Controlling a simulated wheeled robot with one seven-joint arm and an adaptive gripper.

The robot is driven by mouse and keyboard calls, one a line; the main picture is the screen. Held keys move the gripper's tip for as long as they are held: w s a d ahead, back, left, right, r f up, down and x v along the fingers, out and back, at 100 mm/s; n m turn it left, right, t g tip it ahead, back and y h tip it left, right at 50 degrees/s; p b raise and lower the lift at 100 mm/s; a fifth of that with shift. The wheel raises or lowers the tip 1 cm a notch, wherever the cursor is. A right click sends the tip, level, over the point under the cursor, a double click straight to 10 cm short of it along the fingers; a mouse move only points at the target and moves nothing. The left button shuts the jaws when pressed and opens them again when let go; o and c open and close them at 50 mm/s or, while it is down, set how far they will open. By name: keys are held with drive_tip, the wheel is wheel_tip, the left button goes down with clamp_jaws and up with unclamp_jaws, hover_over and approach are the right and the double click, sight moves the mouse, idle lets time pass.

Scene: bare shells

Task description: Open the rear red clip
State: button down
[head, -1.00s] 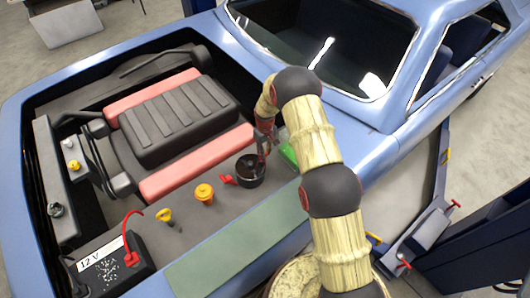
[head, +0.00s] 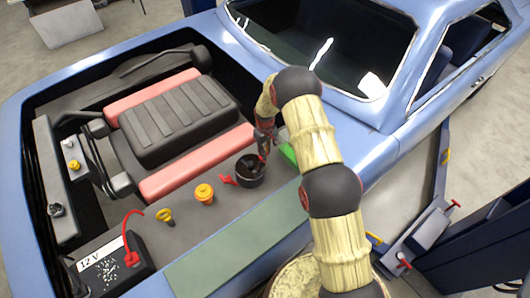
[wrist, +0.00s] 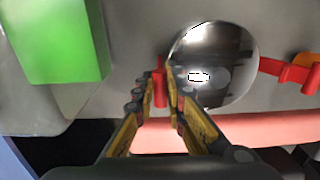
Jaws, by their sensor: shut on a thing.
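A round dark canister with a glossy lid (wrist: 222,62) stands in the engine bay; it also shows in the head view (head: 250,178). The rear red clip (wrist: 160,88) is at its left side in the wrist view, between the fingers of my gripper (wrist: 158,90). My gripper is shut on this clip. In the head view my gripper (head: 263,152) is at the canister's rear edge and hides that clip. The front red clip (wrist: 290,72) is on the canister's opposite side, also visible in the head view (head: 228,180).
A green block (wrist: 62,40) is close behind the canister. A red engine cover strip (head: 195,165) runs beside it. An orange cap (head: 204,194), a yellow ring handle (head: 165,215) and a 12 V battery (head: 112,268) are toward the front. The car's windshield (head: 320,45) rises behind.

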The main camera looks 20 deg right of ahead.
drive_tip(key=d+b, duration=0.1)
drive_tip(key=w+d+b, duration=0.1)
drive_tip(key=d+b, duration=0.1)
drive_tip(key=d+f+b, duration=0.1)
drive_tip(key=shift+w+d+b, duration=0.2)
drive_tip(key=shift+w+b, duration=0.2)
drive_tip(key=c, duration=1.8)
unclamp_jaws()
drive_tip(key=shift+r, duration=0.1)
wheel_tip(320, 180, up, 12)
drive_tip(key=shift+f, duration=0.1)
